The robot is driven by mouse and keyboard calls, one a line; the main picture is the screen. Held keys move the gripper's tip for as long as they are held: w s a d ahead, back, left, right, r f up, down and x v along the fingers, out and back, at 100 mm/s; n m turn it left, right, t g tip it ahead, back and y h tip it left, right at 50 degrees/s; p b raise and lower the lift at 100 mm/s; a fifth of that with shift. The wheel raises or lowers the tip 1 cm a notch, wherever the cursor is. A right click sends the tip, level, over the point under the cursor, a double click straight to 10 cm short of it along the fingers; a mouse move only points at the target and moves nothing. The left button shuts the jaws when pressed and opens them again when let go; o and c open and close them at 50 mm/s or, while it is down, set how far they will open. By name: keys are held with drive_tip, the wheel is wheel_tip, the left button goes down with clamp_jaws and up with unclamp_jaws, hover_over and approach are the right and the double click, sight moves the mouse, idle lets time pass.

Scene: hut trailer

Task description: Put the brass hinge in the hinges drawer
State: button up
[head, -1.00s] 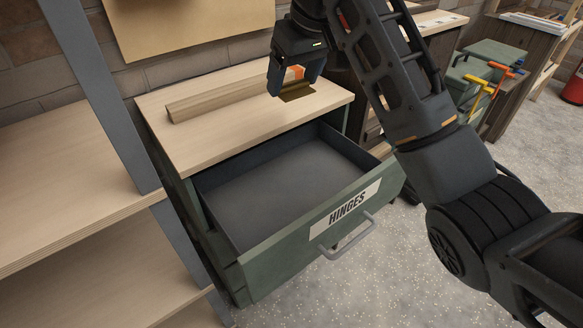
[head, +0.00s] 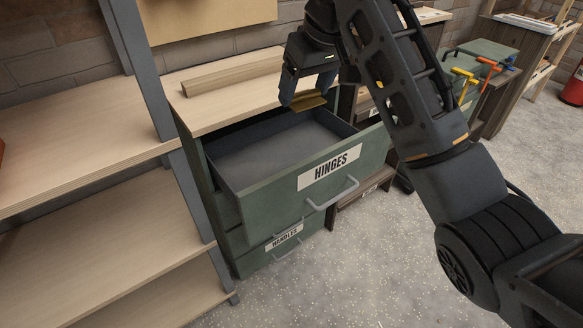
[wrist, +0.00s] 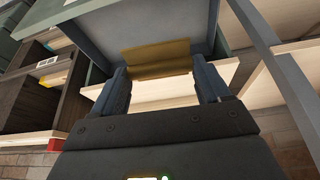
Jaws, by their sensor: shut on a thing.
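The brass hinge (head: 308,101) is a flat golden plate held between the fingertips of my gripper (head: 306,92). In the wrist view the hinge (wrist: 157,60) spans the gap between the two fingers of my gripper (wrist: 158,84). My gripper is shut on it. The hinges drawer (head: 280,182) is green with a white HINGES label and a grey handle, and it is pulled open. Its dark floor looks empty where visible. The hinge is in the air near the back right of the open drawer; its exact height above the drawer is hard to tell.
A long wooden strip (head: 232,73) lies on the cabinet top (head: 215,105). A closed handles drawer (head: 262,250) is below. Wooden shelves (head: 80,130) with a grey post (head: 140,70) stand at left. Clamps with yellow and orange handles (head: 464,78) are at right.

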drive_tip(key=shift+s+d+f, duration=0.15)
drive_tip(key=shift+d+f, duration=0.05)
drive_tip(key=shift+f, duration=0.35)
drive_tip(key=shift+s+d+f, duration=0.2)
drive_tip(key=shift+s, duration=0.05)
drive_tip(key=s+d+f+m, duration=0.2)
drive_tip(key=s+d+f, duration=0.3)
drive_tip(key=f, duration=0.6)
drive_tip(key=s+d+f+m+h, duration=0.1)
drive_tip(key=s+d+f+m, duration=0.1)
drive_tip(key=s+d+f, duration=0.4)
drive_tip(key=s+d+f+m+h, duration=0.1)
drive_tip(key=s+d+f, duration=0.4)
drive_tip(key=f, duration=1.1)
drive_tip(key=shift+s+d+m+t, duration=0.15)
drive_tip(key=shift+s+m+t, duration=0.25)
drive_tip(key=shift+s, duration=0.75)
drive_tip(key=shift+d, duration=0.1)
